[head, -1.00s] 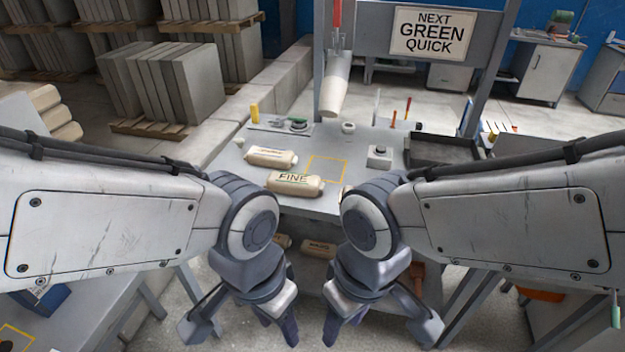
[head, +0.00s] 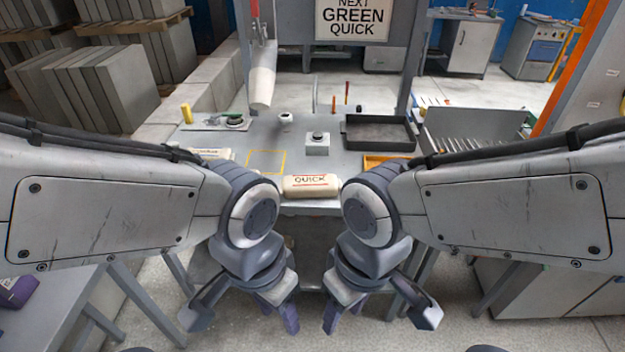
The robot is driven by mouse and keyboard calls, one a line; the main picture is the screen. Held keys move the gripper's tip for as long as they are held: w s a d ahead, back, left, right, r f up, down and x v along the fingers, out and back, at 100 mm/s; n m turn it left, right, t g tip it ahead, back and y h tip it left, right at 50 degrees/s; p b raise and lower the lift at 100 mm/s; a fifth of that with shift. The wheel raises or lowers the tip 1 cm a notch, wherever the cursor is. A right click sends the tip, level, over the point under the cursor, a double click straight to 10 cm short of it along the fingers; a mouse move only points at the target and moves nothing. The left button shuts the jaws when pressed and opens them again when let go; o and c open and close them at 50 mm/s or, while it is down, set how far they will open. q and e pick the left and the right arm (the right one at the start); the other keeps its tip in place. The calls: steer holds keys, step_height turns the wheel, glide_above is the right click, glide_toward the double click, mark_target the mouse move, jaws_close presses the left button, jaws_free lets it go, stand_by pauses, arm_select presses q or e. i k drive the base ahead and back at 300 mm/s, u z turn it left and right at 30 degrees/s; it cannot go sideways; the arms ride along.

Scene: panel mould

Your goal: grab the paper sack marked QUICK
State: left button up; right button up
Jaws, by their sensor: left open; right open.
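The paper sack marked QUICK (head: 311,186) lies flat near the front edge of the grey table. It is cream with dark lettering and a red line, and it shows between my two arms. My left gripper (head: 242,325) is open and empty, low in front of the table and left of the sack. My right gripper (head: 382,324) is open and empty, low in front and to the right. Neither gripper touches the sack.
A sign reading NEXT GREEN QUICK (head: 352,20) hangs above. A yellow outlined square (head: 266,161), a grey button box (head: 317,144) and a dark tray (head: 379,132) are on the table. Another sack (head: 212,153) is partly hidden behind my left arm.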

mark_target(292, 186)
steer(key=u, duration=0.2)
steer(key=i, duration=1)
steer(key=u, duration=0.25)
